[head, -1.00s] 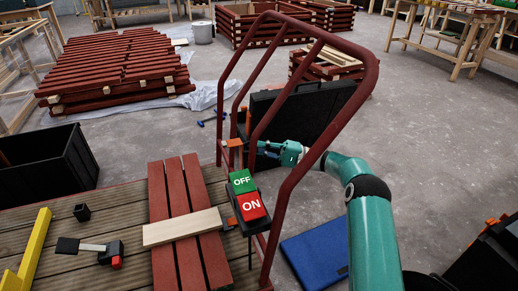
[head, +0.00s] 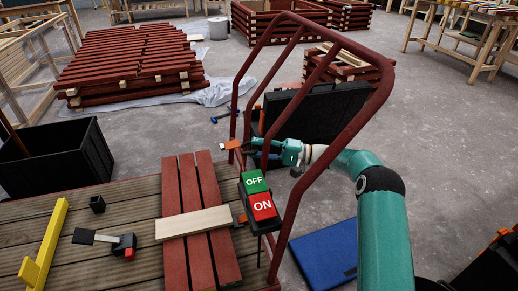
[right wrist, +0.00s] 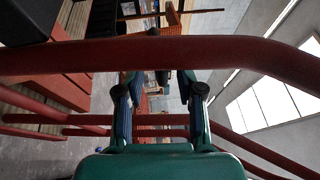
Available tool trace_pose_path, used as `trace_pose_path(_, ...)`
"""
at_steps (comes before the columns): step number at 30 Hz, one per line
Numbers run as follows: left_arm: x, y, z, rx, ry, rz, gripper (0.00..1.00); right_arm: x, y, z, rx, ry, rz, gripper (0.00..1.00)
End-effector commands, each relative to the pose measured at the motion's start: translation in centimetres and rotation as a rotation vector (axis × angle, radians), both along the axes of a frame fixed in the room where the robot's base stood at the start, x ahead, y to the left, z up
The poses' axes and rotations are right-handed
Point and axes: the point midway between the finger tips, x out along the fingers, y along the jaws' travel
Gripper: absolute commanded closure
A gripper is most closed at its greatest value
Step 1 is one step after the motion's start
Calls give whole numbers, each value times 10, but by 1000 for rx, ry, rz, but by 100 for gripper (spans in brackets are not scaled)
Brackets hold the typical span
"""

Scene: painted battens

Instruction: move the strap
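A short orange piece with a pale end, which looks like the strap (head: 232,144), shows in the head view beside the left posts of a red tubular rail (head: 349,122). My right gripper (head: 256,147) reaches through the rail just right of the orange piece. I cannot tell whether the two touch. In the right wrist view, my right gripper (right wrist: 160,85) has its finger bases apart. The red tube (right wrist: 150,55) crosses in front and hides the fingertips, so any grip is hidden. My left gripper is in neither view now.
A green and red OFF/ON switch box (head: 258,194) sits on the rail below my gripper. Red battens (head: 224,263) and a pale batten (head: 193,222) lie on the plank deck. A black case (head: 322,112) stands behind the rail. A blue mat (head: 325,252) lies on the floor.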

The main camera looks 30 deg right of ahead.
Motion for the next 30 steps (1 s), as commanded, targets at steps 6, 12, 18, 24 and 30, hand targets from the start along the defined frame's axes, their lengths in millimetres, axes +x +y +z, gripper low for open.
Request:
trace_pose_path(6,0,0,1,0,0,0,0,-5,-8,0,0,-1,-2,63)
trace_pose_path(12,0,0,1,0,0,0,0,-23,-34,-4,0,0,-4,63)
trace_pose_path(18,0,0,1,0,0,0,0,-47,-67,-9,-1,1,-4,63)
trace_pose_path(24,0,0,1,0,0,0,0,-64,-89,-12,0,0,-1,63)
trace_pose_path(30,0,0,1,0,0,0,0,-70,-96,-13,1,1,1,63)
